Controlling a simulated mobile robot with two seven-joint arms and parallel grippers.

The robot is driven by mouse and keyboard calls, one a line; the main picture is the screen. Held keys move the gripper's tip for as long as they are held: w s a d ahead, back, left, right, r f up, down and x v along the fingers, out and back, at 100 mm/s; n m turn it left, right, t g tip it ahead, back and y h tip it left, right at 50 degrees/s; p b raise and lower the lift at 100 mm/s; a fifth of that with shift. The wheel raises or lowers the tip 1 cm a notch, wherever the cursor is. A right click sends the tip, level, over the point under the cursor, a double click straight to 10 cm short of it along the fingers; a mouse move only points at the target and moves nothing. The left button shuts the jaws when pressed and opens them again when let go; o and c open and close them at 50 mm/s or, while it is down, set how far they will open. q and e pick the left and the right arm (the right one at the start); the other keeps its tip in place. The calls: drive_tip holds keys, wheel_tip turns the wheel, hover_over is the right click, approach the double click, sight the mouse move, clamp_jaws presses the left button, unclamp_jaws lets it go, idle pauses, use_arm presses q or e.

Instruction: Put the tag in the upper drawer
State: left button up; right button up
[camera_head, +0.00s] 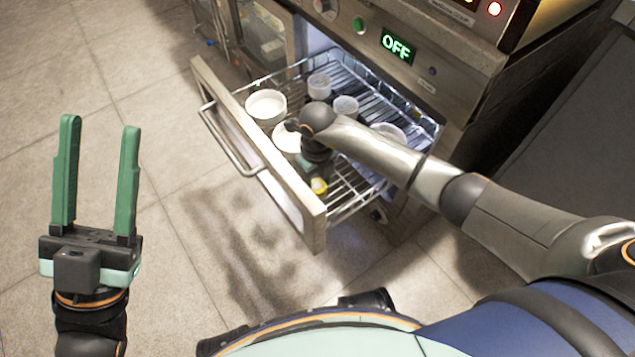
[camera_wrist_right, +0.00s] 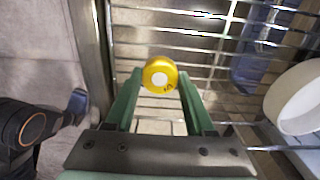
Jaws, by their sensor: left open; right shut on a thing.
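The tag (camera_wrist_right: 160,76) is a yellow disc with a pale centre, held between the green fingertips of my right gripper (camera_wrist_right: 159,84). In the head view the tag (camera_head: 319,186) shows just below my right wrist, over the near end of the pulled-out drawer (camera_head: 312,222). This drawer has a pale front and a wire-rack floor, and sits directly under the control panel. The wrist view shows rack wires below the tag; whether it touches them I cannot tell. My left gripper (camera_head: 98,180) is open and empty above the floor at the left. My right arm hides part of the drawer.
Several white bowls and cups stand in the drawer, including a bowl (camera_head: 265,105) at its front left and a cup (camera_head: 345,107) further back. A white bowl (camera_wrist_right: 296,98) is right of the tag in the wrist view. The panel display (camera_head: 397,46) reads OFF.

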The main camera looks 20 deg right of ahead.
sight(317, 185)
drive_tip(key=shift+f, duration=0.1)
drive_tip(key=o, duration=1.3)
drive_tip(key=shift+r, duration=0.4)
use_arm(q)
drive_tip(key=shift+m, duration=0.4)
drive_tip(key=r+p, duration=0.5)
drive_tip(key=shift+s+a+r, duration=0.1)
drive_tip(key=shift+a+r, duration=0.1)
drive_tip(key=shift+a, duration=0.1)
use_arm(e)
wheel_tip(317, 185, up, 12)
drive_tip(key=shift+f, duration=0.2)
